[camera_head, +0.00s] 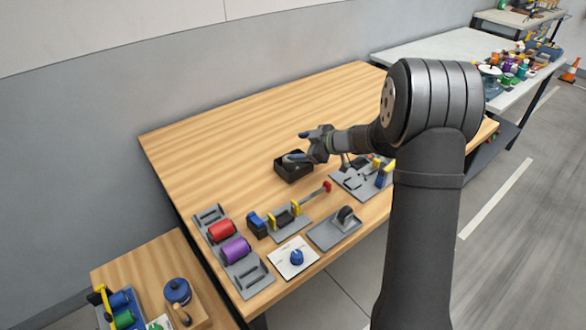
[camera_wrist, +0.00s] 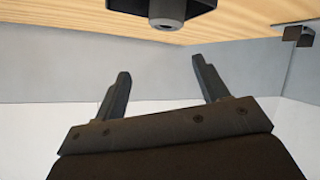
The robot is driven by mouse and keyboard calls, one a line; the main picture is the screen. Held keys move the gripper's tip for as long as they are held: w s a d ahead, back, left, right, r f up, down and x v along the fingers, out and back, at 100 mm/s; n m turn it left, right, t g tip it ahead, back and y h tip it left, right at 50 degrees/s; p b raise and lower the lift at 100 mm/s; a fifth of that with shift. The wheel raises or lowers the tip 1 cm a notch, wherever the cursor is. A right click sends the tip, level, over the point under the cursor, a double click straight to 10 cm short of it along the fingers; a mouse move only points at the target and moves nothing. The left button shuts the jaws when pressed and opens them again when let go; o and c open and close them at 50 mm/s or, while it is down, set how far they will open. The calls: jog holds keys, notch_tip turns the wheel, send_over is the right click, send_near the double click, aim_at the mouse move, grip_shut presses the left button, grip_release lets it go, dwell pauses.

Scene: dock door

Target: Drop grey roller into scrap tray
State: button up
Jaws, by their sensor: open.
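The scrap tray is a small black open box (camera_head: 293,176) on the wooden table in the head view. Part of its black wall shows at the top edge of the wrist view (camera_wrist: 205,4). The grey roller (camera_wrist: 168,17) shows end-on there, against the tray and apart from my fingers. I cannot tell whether it rests on the tray floor. My gripper (camera_head: 302,146) is just above the tray, turned sideways, and hides part of its inside. In the wrist view my fingers (camera_wrist: 160,72) are spread with nothing between them.
A grey rack with a red roller (camera_head: 221,230) and a purple roller (camera_head: 235,250) stands at the table's left. Fixtures (camera_head: 287,222), a grey plate (camera_head: 335,232) and a white plate with a blue knob (camera_head: 296,257) line the front. The table behind the tray is clear.

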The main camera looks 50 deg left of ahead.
jog(key=v, duration=1.7)
jog(key=shift+a, duration=0.15)
jog(key=a+r+x, duration=0.1)
jog(key=x, duration=1.5)
jog(key=shift+s+r, duration=0.2)
jog(key=shift+r, duration=0.1)
jog(key=shift+f, duration=0.15)
